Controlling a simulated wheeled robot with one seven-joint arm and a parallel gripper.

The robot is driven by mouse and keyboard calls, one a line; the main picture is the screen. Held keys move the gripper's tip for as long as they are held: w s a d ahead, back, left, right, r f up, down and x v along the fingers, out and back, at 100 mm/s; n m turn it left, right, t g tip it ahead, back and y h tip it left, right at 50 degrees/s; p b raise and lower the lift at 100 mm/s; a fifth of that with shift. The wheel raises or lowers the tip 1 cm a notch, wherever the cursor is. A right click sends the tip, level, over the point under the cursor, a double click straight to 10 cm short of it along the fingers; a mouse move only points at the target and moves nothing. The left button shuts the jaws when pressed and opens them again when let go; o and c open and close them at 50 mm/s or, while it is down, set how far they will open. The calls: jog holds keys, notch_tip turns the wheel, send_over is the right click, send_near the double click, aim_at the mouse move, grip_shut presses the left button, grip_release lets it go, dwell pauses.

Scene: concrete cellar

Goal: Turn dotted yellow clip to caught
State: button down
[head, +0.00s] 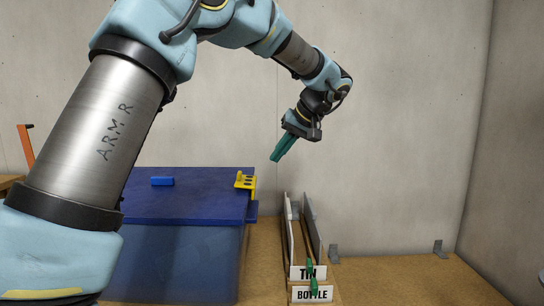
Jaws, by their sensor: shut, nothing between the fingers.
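The yellow clip (245,182) with dark dots sits at the right edge of the dark blue lid (200,205) of a blue box. Its lower part reaches down beside the lid's edge. I cannot tell from here whether it is caught. My gripper (275,158) is above and to the right of the clip, apart from it. Its teal fingers are shut, with nothing between them, and point down to the left.
A small blue block (162,181) lies on the lid. Right of the box stand upright dividers (312,232) with signs reading TIN (307,272) and BOTTLE (312,294). The right part of that surface is mostly clear.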

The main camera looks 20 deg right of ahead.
aim_at(241, 174)
jog(key=w+a+f+p, duration=0.1)
jog(key=w+a+f, duration=0.1)
jog(key=w+a+f+p, duration=0.1)
jog(key=w+a+f, duration=0.1)
jog(key=w+f, duration=0.1)
jog(key=shift+w+a+f, duration=0.1)
jog(key=shift+a+f, duration=0.05)
jog(key=shift+w+a+p, duration=0.3)
jog(key=shift+w+a, duration=0.05)
jog(key=shift+a, duration=0.35)
jog(key=shift+w+a+f+g+h+b, duration=0.1)
jog(key=shift+w+a+g+h+b, duration=0.1)
jog(key=shift+a+h+b, duration=0.2)
jog(key=shift+w+a+f+g+h+b, duration=0.1)
jog(key=shift+w+a+g+h+b, duration=0.15)
jog(key=shift+a, duration=0.25)
